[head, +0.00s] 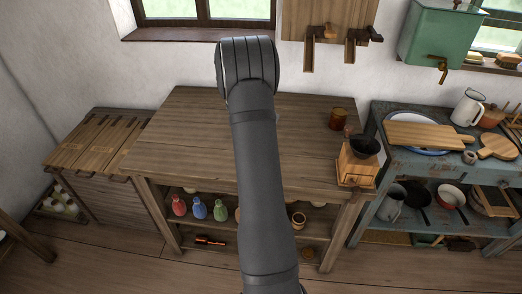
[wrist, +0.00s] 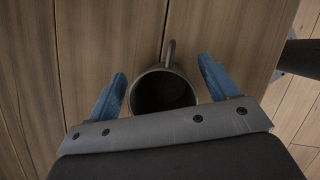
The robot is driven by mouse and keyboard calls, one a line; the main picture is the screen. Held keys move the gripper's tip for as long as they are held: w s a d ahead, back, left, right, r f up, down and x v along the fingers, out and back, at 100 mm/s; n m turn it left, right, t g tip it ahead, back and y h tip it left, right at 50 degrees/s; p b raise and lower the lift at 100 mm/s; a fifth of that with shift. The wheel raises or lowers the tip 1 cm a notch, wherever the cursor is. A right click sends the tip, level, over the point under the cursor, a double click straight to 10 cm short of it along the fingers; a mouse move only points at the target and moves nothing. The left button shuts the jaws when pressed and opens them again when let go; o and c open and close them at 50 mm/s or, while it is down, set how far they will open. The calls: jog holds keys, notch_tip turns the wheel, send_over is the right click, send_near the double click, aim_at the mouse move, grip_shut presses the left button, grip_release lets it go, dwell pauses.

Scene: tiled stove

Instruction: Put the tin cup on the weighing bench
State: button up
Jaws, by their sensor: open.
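The tin cup (wrist: 163,91) is a dark grey metal cup, standing upright on a plank wooden top (wrist: 95,50) in the wrist view. I look down into its mouth, and its handle points to the top of the picture. My gripper (wrist: 161,68) is open, with one blue finger on each side of the cup and a gap between each finger and its wall. In the head view my arm hides the cup and the fingers. A large wooden bench (head: 190,125) stands in the middle there; I cannot tell whether it is the weighing bench.
A coffee grinder (head: 356,165) and an amber jar (head: 339,119) stand at the bench's right end. A blue-grey side table (head: 395,155) with boards and a jug is to the right. A low slatted chest (head: 95,140) is at left. The bench top's left side is clear.

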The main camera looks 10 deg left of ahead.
jog(key=c, duration=1.1)
jog(key=shift+r, duration=0.15)
jog(key=shift+c, duration=0.2)
